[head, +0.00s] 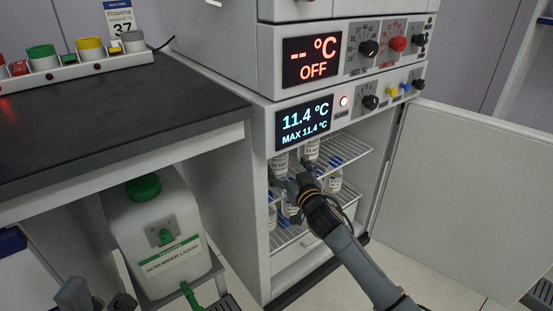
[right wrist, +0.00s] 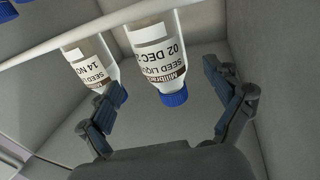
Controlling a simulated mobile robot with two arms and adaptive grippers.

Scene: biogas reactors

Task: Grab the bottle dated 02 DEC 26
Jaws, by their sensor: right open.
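The bottle marked 02 DEC with a partly cut-off year (right wrist: 152,48) has a white label and blue cap. It appears upside down in the right wrist view, between the spread fingers of my right gripper (right wrist: 165,92); I see no finger closed on it. A second bottle (right wrist: 90,62), its label starting 14 NO, is beside it, partly behind the left-hand finger. In the head view my right gripper (head: 298,188) reaches into the open cabinet among the bottles; dates are unreadable there. Part of my left gripper (head: 78,292) shows at the bottom left.
The cabinet has wire shelves (head: 350,154) with several blue-capped bottles (head: 333,183). Its door (head: 470,190) stands open on the right. A dark-topped bench (head: 110,110) stands on the left, with a scrubber liquid canister (head: 155,215) below. The wrist view shows grey cabinet walls close by.

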